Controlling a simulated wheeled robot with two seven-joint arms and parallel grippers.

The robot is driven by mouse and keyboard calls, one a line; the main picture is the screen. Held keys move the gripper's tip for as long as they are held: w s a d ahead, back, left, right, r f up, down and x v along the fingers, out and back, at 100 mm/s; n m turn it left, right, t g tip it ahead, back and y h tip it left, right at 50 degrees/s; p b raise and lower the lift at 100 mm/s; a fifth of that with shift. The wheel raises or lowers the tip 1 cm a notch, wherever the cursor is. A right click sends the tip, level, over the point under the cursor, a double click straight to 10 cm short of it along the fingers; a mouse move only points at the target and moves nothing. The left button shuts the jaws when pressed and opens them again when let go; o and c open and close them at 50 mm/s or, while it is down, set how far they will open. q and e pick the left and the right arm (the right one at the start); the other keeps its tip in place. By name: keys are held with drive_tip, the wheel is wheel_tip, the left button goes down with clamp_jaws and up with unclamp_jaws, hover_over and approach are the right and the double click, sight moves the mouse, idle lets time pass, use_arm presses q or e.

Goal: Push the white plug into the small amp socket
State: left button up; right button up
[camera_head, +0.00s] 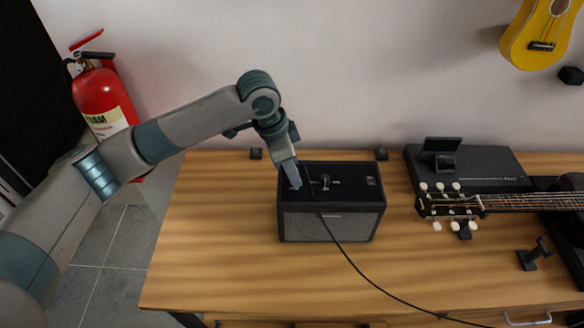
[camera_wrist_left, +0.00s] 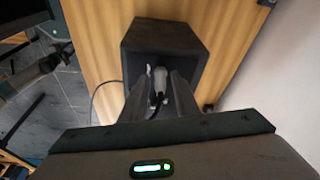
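The small amp (camera_head: 331,222) is a black box with a grey front grille, standing on the wooden table. It also shows in the left wrist view (camera_wrist_left: 185,38). My left gripper (camera_head: 296,185) points down at the left part of the amp's top. In the left wrist view its two fingers (camera_wrist_left: 160,82) close on the pale plug (camera_wrist_left: 158,78) from both sides. The plug points at the amp's dark top face, and its black cable hangs back between the fingers. The socket is hidden, and I cannot tell whether the plug's tip is inside it. My right gripper is out of view.
The black cable (camera_head: 351,262) runs across the amp's front and the table to the lower right. A dark guitar (camera_head: 520,203), a black flat device (camera_head: 490,165) and a small stand (camera_head: 535,253) lie to the right. The table's left part (camera_head: 215,240) is clear.

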use_arm(q)
drive_tip(key=shift+w, duration=0.15)
drive_tip(key=shift+r, duration=0.2)
drive_tip(key=shift+a+r, duration=0.15)
drive_tip(key=shift+r, duration=0.4)
drive_tip(key=b+v, duration=0.4)
drive_tip(key=v, duration=1.2)
drive_tip(key=shift+a+f, duration=0.1)
